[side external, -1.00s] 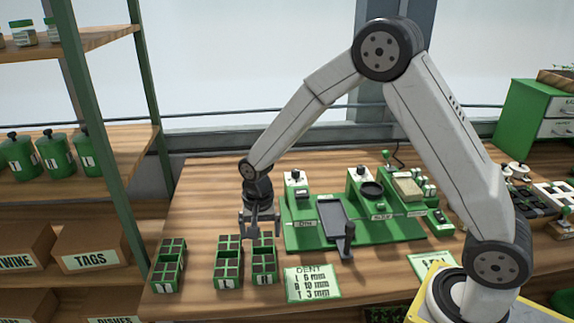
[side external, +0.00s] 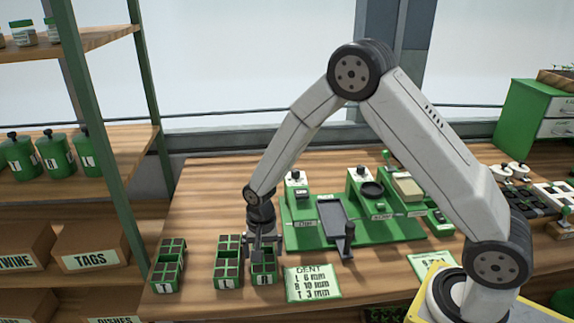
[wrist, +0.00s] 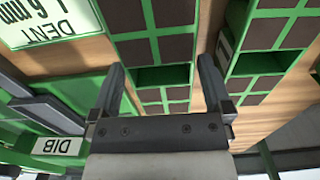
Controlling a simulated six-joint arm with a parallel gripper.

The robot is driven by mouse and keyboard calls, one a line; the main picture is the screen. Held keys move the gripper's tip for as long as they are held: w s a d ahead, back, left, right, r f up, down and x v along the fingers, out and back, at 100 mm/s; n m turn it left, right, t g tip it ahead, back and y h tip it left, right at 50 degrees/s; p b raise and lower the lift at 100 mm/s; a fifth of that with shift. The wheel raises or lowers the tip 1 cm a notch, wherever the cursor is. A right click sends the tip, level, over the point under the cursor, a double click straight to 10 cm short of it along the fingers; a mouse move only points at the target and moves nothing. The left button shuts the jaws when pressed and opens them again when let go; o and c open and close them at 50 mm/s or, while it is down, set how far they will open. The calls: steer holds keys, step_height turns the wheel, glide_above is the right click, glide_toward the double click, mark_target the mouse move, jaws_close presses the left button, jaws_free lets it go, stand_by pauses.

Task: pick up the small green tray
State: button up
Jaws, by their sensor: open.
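Three small green trays with brown cells stand in a row at the left of the bench: a left tray (side external: 168,268), a middle tray (side external: 226,282) and a right tray (side external: 263,280). In the wrist view the open fingers (wrist: 160,66) frame the right tray (wrist: 160,76), with another tray (wrist: 262,62) close beside the right finger. I cannot tell whether the fingers touch either tray.
A green station (side external: 375,233) with a dark pad and a small handle stands right of the trays. A DENT card (side external: 312,284) lies just right of the right tray. The gap between the middle and right trays is narrow. Bare bench lies between left and middle trays.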

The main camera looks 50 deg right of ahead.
steer(key=shift+f, duration=0.75)
steer(key=c, duration=1.3)
steer(key=shift+r, duration=0.2)
steer(key=shift+r, duration=0.9)
steer(key=shift+s+d+r, duration=0.15)
steer(key=shift+s+r, duration=1.65)
steer(key=shift+s, duration=0.5)
steer(key=shift+s+d+r, duration=0.2)
steer(key=shift+s+r, duration=1.6)
steer(key=shift+s, duration=0.55)
steer(key=shift+s+d+r, duration=0.15)
steer(key=shift+s+r, duration=1.65)
steer(key=shift+s, duration=0.5)
